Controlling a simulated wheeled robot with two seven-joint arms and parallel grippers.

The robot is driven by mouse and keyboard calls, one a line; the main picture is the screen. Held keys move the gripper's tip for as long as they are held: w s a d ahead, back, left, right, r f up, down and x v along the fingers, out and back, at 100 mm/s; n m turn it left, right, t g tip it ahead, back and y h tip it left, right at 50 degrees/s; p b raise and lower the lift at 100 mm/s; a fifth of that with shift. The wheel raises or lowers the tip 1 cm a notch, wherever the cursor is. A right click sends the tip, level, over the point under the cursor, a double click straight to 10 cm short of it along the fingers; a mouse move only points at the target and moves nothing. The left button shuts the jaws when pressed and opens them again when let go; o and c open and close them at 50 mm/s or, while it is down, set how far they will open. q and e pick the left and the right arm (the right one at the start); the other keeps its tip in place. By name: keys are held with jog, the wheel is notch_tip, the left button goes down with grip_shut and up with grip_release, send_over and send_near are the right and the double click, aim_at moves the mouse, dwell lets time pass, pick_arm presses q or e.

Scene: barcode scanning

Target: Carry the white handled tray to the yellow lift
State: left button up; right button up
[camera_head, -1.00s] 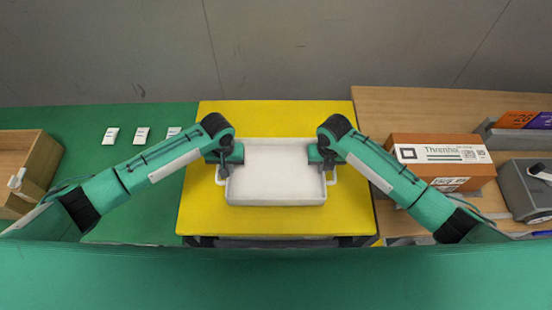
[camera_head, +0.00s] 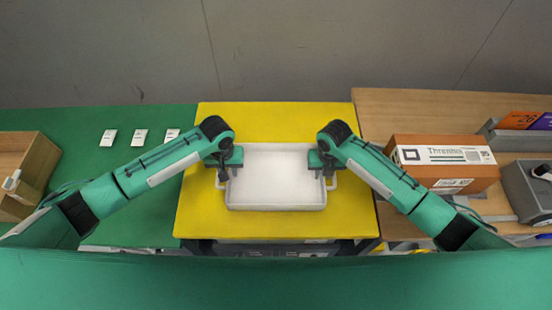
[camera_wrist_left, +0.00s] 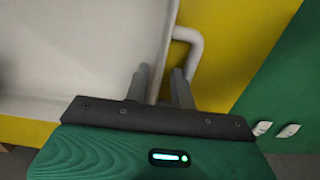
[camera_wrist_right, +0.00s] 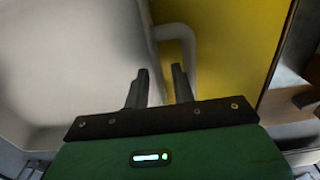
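The white handled tray (camera_head: 275,207) is level and empty over the yellow lift (camera_head: 275,228), and appears to rest on it; its underside is hidden. My left gripper (camera_head: 223,172) is at the tray's left handle. In the left wrist view its fingers (camera_wrist_left: 160,88) are apart, near the tray wall, with the white handle (camera_wrist_left: 196,45) passing behind one finger. My right gripper (camera_head: 329,172) is at the right handle. In the right wrist view its fingers (camera_wrist_right: 160,88) are also apart, with that handle (camera_wrist_right: 185,40) beside and partly behind them.
A green table (camera_head: 70,120) with small white cards and a wooden box (camera_head: 38,170) is on the left. A wooden table (camera_head: 400,108) on the right carries an orange-brown carton (camera_head: 440,142) and a grey device (camera_head: 530,190). A grey wall stands behind.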

jog(key=shift+r, duration=0.1)
pick_arm(q)
notch_tip(320, 180, up, 11)
pick_arm(e)
notch_tip(320, 180, up, 12)
dwell(0.5)
dwell(0.5)
